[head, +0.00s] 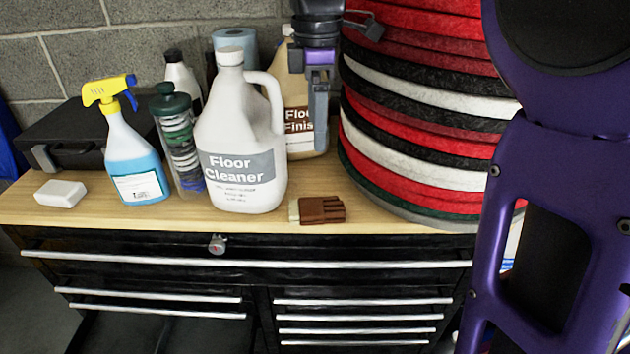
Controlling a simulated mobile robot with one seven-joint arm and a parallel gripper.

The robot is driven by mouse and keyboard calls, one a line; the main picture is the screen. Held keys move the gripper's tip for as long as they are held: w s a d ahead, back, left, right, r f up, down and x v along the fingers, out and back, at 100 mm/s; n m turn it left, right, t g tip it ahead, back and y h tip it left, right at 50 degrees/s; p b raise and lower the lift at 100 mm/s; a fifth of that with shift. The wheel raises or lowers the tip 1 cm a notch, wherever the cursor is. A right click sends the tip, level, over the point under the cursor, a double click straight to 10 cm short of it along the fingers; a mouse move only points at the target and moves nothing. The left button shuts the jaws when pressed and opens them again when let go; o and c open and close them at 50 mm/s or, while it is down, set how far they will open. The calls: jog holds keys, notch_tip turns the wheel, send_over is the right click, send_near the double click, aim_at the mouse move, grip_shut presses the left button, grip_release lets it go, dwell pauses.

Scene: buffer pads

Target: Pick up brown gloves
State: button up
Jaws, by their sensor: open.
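The brown gloves (323,210) lie flat on the wooden top near its front edge, just right of the white Floor Cleaner jug. Their pale cuff is on the left and the fingers point right. My gripper (319,88) hangs above and behind the gloves, in front of the Floor Finish jug and beside the pad stack. It is open and empty, apart from the gloves. A grey finger points down; the other finger is hard to make out.
The Floor Cleaner jug (238,150) stands close left of the gloves. The stack of red, black and white pads (420,130) rises close behind and right. A spray bottle (135,160), a white block (60,193) and a black case (60,135) are farther left.

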aim_at(317, 206)
jog(key=f+b, duration=0.1)
jog(key=f, duration=0.4)
jog(key=f+b, duration=0.1)
jog(key=f, duration=0.5)
jog(key=f+b, duration=0.2)
jog(key=f, duration=0.4)
jog(key=shift+s, duration=0.35)
jog(key=c, duration=1.3)
